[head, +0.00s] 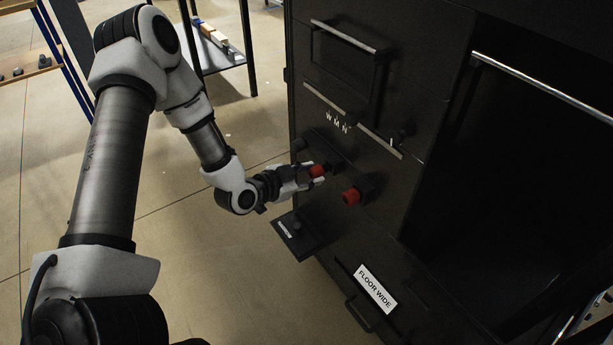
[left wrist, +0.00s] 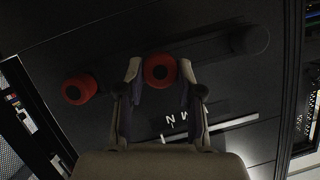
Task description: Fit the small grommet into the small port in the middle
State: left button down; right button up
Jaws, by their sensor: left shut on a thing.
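A small red grommet (head: 317,171) with a dark centre is between the fingers of my left gripper (head: 313,175), at the middle of the row on the black rack's front. In the left wrist view the fingers stand on both sides of the red grommet (left wrist: 160,70), which faces the camera. My left gripper is shut on it. The middle port behind it is hidden, and I cannot tell whether the grommet is seated. A second red grommet (head: 351,197) sits on the rack to the right; it also shows in the left wrist view (left wrist: 79,88). My right gripper is not in view.
A dark round port (head: 298,145) without red lies left of my gripper. A small black shelf (head: 299,236) juts out below it. Handles (head: 345,36), white letters and a "FLOOR WIDE" label (head: 375,289) are on the rack front. The floor at left is open.

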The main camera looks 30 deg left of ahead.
aim_at(311, 171)
pick_arm(q)
jog(key=shift+w+d+b, duration=0.2)
jog(key=shift+w+b, duration=0.05)
jog(key=shift+w, duration=0.2)
jog(key=shift+w+d+b, duration=0.2)
jog(key=shift+w, duration=0.25)
jog(key=c, duration=0.7)
grip_release()
jog(key=v, duration=0.6)
jog(key=shift+s+a+r, duration=0.15)
jog(key=shift+a, duration=0.05)
jog(key=shift+s+r, duration=0.15)
jog(key=shift+s, duration=0.35)
